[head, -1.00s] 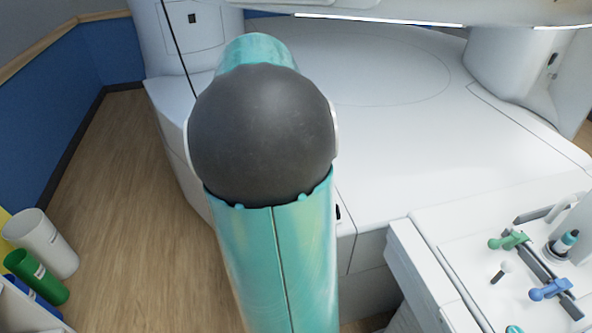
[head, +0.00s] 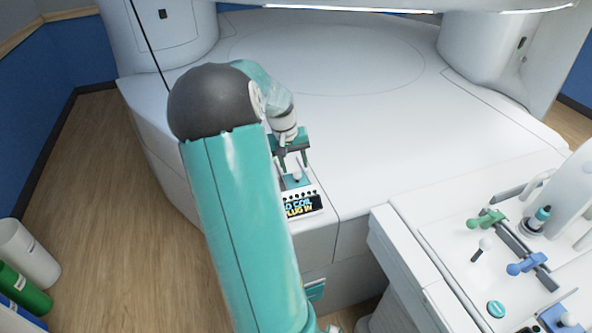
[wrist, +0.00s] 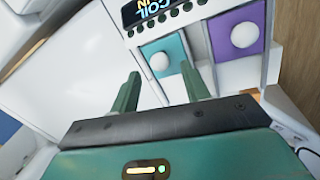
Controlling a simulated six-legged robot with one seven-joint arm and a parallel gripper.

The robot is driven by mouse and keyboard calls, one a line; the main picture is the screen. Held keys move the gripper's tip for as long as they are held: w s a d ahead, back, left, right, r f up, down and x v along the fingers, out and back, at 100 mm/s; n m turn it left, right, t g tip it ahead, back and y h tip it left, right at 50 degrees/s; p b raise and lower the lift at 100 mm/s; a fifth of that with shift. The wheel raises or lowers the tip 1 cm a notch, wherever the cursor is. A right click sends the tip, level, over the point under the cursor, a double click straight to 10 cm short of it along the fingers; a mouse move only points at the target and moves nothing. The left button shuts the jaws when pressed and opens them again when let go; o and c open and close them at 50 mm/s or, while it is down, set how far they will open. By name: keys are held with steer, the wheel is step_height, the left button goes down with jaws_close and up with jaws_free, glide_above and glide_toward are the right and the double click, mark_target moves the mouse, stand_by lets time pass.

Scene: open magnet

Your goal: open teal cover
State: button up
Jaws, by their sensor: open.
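The teal cover (wrist: 164,58) is a flat square with a round white knob, on a white panel below a sign in the wrist view. In the head view the teal cover (head: 291,181) shows small, just below my gripper. My gripper (head: 292,160) is open, its two green fingers pointing at the panel. In the wrist view my gripper (wrist: 160,80) has its fingers apart, with the teal cover beyond and between the fingertips. I see no contact with the knob. The cover looks closed.
A purple cover (wrist: 238,35) with a white knob lies right beside the teal one. A lit sign (head: 303,206) sits on the panel. The white magnet table (head: 380,120) spreads behind. A white cart (head: 440,240) with green and blue handles stands at the right.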

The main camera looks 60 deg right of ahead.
mark_target(296, 172)
steer(key=shift+s+d+f, duration=0.1)
steer(key=shift+s+f, duration=0.05)
steer(key=shift+f, duration=0.7)
steer(key=shift+s+d+f, duration=0.1)
steer(key=shift+s+f, duration=0.05)
steer(key=shift+f, duration=0.65)
jaws_close()
steer(key=shift+w+d, duration=2.45)
steer(key=shift+w, duration=0.05)
jaws_free()
steer(key=shift+s+a, duration=0.1)
steer(key=shift+r, duration=0.1)
